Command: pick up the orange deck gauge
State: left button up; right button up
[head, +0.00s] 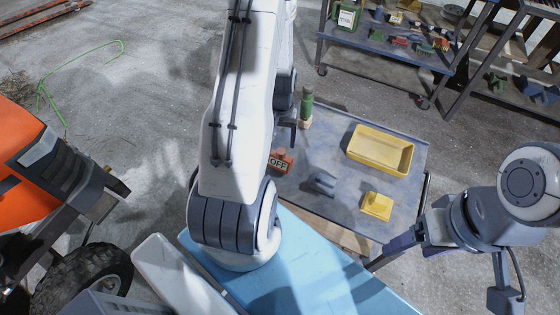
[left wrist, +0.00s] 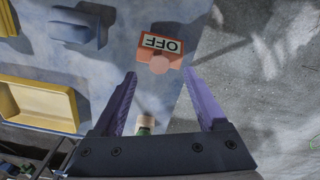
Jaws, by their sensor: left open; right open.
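The orange deck gauge (head: 281,161), an orange block with a pale plate reading OFF, lies on the grey table near its left edge. In the left wrist view the gauge (left wrist: 158,46) shows its plate upside down and a rounded orange end towards me. My left gripper (left wrist: 161,74) is open, its two purple fingers apart, with the rounded end just beyond the gap between the tips. I cannot tell the height between them. In the head view my left arm partly hides this gripper. My right gripper (head: 402,243) is open and empty beside the table's right front corner.
The table (head: 345,128) also holds a yellow tray (head: 378,167), a yellow block (head: 377,206), a grey-blue block (head: 321,183) and a green-topped item (head: 306,106) behind the gauge. A loaded shelf (head: 385,47) stands at the back. An orange vehicle (head: 22,150) is at left.

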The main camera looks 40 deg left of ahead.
aim_at(281, 151)
pick_arm(q)
notch_tip(281, 151, down, 5)
jog(key=shift+r+b, duration=0.1)
jog(key=shift+b, duration=0.3)
grip_shut()
jog(key=shift+r, duration=0.1)
dwell(1.1)
